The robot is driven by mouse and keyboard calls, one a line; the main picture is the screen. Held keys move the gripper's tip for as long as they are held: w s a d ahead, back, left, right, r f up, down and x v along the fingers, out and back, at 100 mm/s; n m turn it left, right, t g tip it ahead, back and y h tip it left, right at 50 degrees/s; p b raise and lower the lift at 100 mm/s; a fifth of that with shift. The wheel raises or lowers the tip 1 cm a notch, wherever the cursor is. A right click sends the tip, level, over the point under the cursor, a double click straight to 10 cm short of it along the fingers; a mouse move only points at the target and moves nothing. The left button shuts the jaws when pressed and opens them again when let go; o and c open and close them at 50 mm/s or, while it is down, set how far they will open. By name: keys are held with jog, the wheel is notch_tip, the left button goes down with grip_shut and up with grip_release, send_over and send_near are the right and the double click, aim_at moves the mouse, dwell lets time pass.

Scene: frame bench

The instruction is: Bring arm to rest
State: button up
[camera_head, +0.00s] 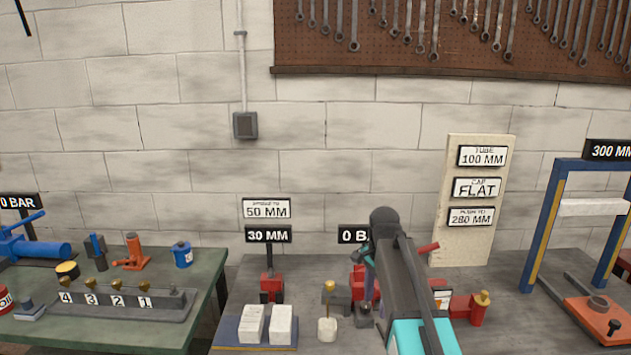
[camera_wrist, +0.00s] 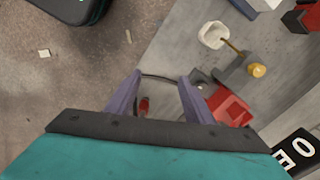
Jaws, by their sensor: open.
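My arm (camera_head: 415,290) rises in the middle of the head view, bent over the grey bench with its dark joint at the top. My gripper (camera_wrist: 158,80) shows in the wrist view with its two purple-grey fingers apart and nothing between them. It points down above the edge of the grey bench (camera_wrist: 170,50), with floor to the left. A red block (camera_wrist: 228,106) lies right of the fingers, and a small red piece shows behind them. In the head view my arm hides part of the red fixture behind it.
Two white blocks (camera_head: 267,325) lie on a tray on the grey bench. A brass-topped post (camera_head: 329,296) stands near my arm. A white sign board (camera_head: 473,200) stands behind, and a blue press frame (camera_head: 541,225) stands right. A green bench (camera_head: 125,310) is at left.

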jog(key=s+f+g, duration=0.2)
jog(key=s+f, duration=0.3)
jog(key=f, duration=0.5)
jog(key=s+f+g, duration=0.1)
jog(key=s+f, duration=0.5)
jog(key=f, duration=0.3)
jog(key=s+f+g, duration=0.2)
jog(key=s+f, duration=0.3)
jog(key=f, duration=0.5)
jog(key=s+f+n, duration=0.6)
jog(key=s+f, duration=0.3)
jog(key=s, duration=0.4)
jog(key=s+f+n, duration=0.7)
jog(key=s+f, duration=0.3)
jog(key=s, duration=0.3)
jog(key=shift+s+g, duration=0.4)
jog(key=shift+d, duration=0.1)
